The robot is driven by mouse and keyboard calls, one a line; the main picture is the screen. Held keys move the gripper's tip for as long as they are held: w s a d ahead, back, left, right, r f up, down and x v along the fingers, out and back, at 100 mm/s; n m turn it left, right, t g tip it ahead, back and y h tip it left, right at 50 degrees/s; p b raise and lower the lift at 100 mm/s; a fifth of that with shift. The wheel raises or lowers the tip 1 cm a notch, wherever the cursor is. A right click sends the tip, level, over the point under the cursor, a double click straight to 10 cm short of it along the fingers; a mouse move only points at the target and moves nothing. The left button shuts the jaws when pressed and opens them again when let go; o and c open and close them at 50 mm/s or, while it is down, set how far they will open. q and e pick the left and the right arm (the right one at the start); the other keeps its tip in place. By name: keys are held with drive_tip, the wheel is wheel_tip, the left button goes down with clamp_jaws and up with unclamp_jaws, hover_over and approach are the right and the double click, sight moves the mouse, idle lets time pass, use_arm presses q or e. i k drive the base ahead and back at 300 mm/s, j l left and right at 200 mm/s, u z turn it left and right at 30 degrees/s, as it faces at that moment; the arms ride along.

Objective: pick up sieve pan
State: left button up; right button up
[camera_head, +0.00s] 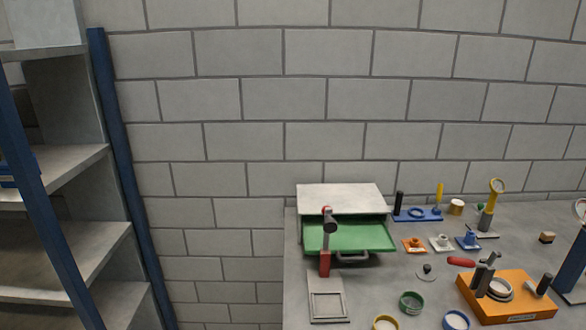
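Several small round, pan-like pieces sit on the grey workbench (385,283). A green one (411,302) is near the front middle, a yellow-rimmed one (385,323) is cut off by the bottom edge, and a blue-rimmed one (456,320) is to their right. Another round metal piece (499,289) rests on an orange block (511,307). I cannot tell which of these is the sieve pan. Neither of my grippers is in view.
A box with a green tray (345,236) stands at the back left of the bench, behind a grey frame plate (327,306). A red-handled tool (462,262) lies mid-bench. A blue stand (572,265) is at right; shelves (70,262) stand left.

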sight(499, 287)
drive_tip(key=z, duration=1.35)
drive_tip(key=u, duration=0.4)
